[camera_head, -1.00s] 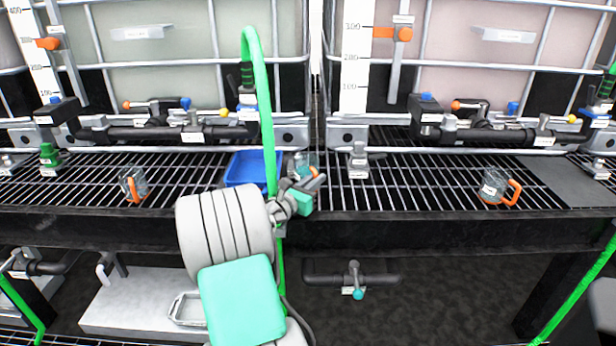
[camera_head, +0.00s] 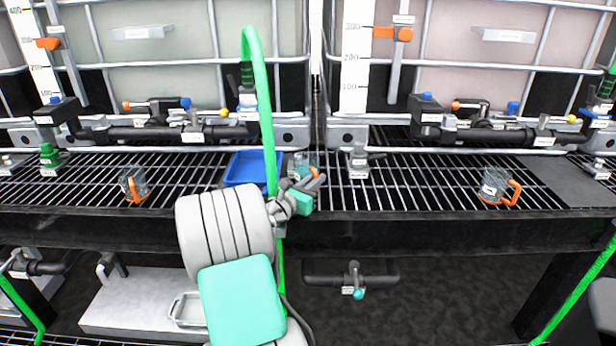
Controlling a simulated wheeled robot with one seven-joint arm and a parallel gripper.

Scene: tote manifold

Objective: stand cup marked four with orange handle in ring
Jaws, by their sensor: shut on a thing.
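My gripper (camera_head: 314,181) is at the grating's front, right of the blue tray, shut on a clear cup (camera_head: 301,160) with an orange handle. My wrist and the fingers hide part of this cup; its mark cannot be read. A second clear cup (camera_head: 139,182) with an orange handle stands on the grating at the left. A third clear cup (camera_head: 493,182) with an orange handle stands at the right. The labels on these cups are too small to read. I cannot pick out the ring.
A blue tray (camera_head: 238,172) lies on the black grating (camera_head: 420,185) behind my arm. A green hose (camera_head: 266,120) arches down in front of it. Black pipes with valves (camera_head: 480,134) run along the back.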

